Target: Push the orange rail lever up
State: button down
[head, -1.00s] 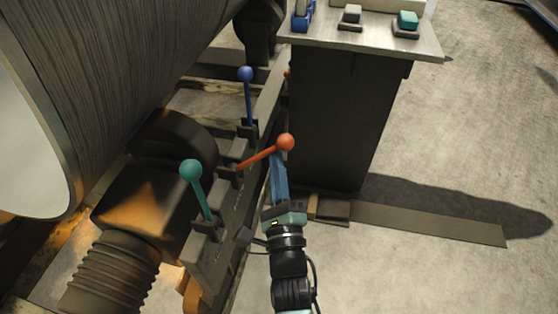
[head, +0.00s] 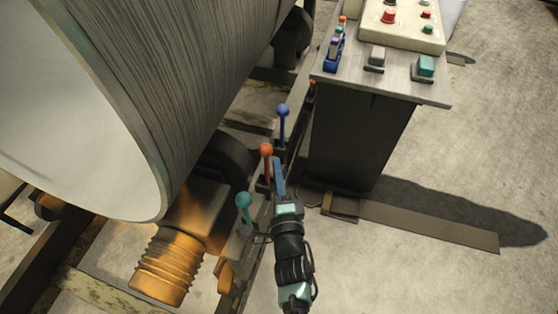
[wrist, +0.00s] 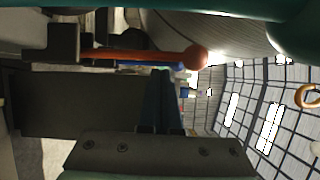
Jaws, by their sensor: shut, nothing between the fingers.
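The orange lever (head: 266,151) has a round ball on top and stands close to upright on the rail, between the blue lever (head: 282,111) and the teal lever (head: 243,200). In the wrist view the orange lever (wrist: 145,54) runs sideways across the upper part, its ball to the right. My gripper (head: 279,173) is beside the orange lever, on its console side, with its blue fingers shut and empty. The fingers also show in the wrist view (wrist: 163,100), below the lever there. I cannot tell whether they touch it. The lever's base is partly hidden in the head view.
A console (head: 440,93) with buttons and switches stands right of the rail, close to my gripper. A large cable drum (head: 185,75) and a ribbed orange-lit motor (head: 165,265) are to the left. Bare floor (head: 400,275) lies at the lower right.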

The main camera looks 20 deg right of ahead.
jog(key=shift+w+a+r+n+p, duration=0.2)
jog(key=shift+w+a+n+p, duration=0.15)
jog(key=shift+n+p, duration=0.25)
jog(key=shift+f, duration=0.1)
jog(key=shift+s, duration=0.1)
